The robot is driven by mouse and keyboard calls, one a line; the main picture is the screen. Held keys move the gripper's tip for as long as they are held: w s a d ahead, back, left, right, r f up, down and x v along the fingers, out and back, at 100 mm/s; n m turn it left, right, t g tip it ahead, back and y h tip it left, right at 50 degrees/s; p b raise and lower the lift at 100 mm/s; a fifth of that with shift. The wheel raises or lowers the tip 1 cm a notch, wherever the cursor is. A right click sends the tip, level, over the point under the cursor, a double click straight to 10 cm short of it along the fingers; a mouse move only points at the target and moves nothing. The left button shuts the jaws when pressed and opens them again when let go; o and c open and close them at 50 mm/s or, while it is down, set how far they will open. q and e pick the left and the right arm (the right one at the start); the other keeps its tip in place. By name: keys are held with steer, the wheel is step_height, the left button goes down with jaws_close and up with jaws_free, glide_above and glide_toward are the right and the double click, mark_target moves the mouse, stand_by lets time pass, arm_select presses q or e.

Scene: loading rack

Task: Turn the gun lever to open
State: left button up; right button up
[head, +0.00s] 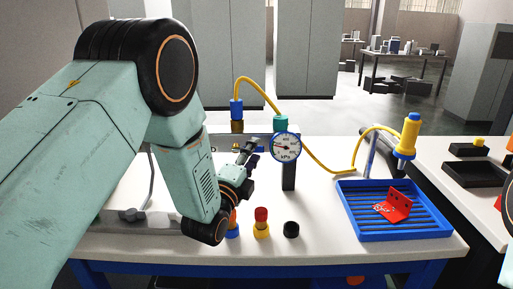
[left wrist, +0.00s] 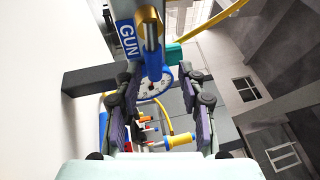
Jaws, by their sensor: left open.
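In the left wrist view the gun lever (left wrist: 152,58) is a blue-ended handle on a gold fitting, beside a blue label (left wrist: 128,40) reading GUN. My left gripper (left wrist: 160,78) is open, with one finger on each side of the lever's blue end; I cannot tell if either touches it. In the head view my left gripper (head: 252,150) is just left of the round pressure gauge (head: 287,147), and my arm hides much of the valve area. The yellow and blue gun (head: 408,135) stands at the right, joined to a yellow hose (head: 320,163). My right gripper is out of view.
A blue slatted tray (head: 350,223) holds a red bracket (head: 396,205). Dark bins (head: 470,172) sit at the right.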

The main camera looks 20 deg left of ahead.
arm_select(q)
steer(key=w, duration=0.1)
steer(key=w+a, duration=0.1)
steer(key=shift+w+a+f, duration=0.3)
steer(key=shift+w+a, duration=0.05)
steer(key=shift+w, duration=0.05)
steer(key=shift+s+a+r, duration=0.1)
steer(key=shift+a, duration=0.05)
steer(key=shift+s+d+r, duration=0.2)
steer(key=shift+d, duration=0.05)
steer(key=shift+s+d+r, duration=0.1)
steer(key=shift+d, duration=0.5)
steer(key=shift+c, duration=0.4)
steer(key=shift+w, duration=0.3)
steer(key=shift+c, duration=0.7)
steer(key=shift+w+a+f, duration=0.15)
steer(key=shift+a+f, duration=0.2)
steer(key=shift+a, duration=0.25)
steer(key=c, duration=0.3)
steer(key=shift+c, duration=0.8)
steer(key=shift+s+d+r, duration=0.15)
steer(key=shift+s+d, duration=0.05)
steer(key=shift+d, duration=0.1)
jaws_close()
steer(key=shift+a, duration=0.1)
